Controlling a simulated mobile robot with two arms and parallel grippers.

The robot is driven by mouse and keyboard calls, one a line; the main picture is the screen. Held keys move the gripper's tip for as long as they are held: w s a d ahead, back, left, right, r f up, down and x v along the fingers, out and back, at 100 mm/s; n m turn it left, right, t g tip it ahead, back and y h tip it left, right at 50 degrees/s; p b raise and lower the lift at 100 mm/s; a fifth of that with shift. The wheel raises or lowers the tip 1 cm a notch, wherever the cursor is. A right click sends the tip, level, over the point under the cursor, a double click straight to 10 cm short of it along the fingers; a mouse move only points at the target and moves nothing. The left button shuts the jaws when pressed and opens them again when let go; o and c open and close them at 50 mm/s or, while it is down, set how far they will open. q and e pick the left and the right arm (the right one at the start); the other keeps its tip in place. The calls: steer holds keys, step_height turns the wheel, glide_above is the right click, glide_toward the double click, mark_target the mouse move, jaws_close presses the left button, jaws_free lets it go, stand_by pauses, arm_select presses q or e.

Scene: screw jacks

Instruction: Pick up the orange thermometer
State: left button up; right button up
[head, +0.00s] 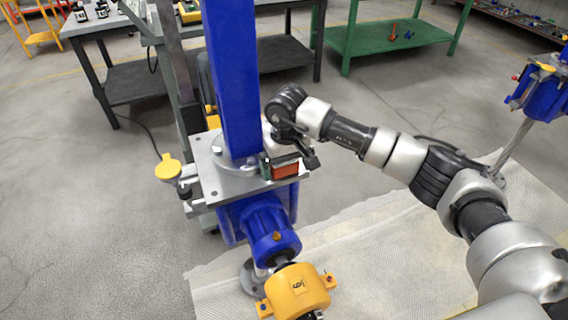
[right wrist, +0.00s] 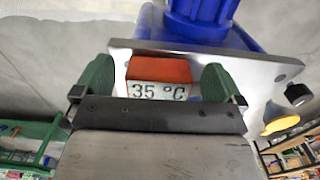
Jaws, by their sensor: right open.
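The orange thermometer (head: 284,169) is a small block at the edge of the grey metal plate (head: 207,163) of the blue screw jack. In the right wrist view the thermometer (right wrist: 158,72) shows an orange top and a pale face reading "35 °C". My right gripper (right wrist: 156,84) is open, with a green-padded finger on each side of the thermometer. A small gap shows beside each finger, mainly on the right. In the head view my right gripper (head: 286,160) is at the plate, partly hiding the thermometer. My left gripper is not in view.
A blue column (head: 232,75) rises from the plate close to my right gripper. A yellow cap (head: 168,167) sticks out at the left, and a yellow motor-like part (head: 296,291) lies below. A green table (head: 385,37) and dark workbench (head: 275,53) stand behind.

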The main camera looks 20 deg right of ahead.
steer(key=shift+f, duration=0.6)
steer(key=c, duration=1.1)
steer(key=shift+r, duration=0.15)
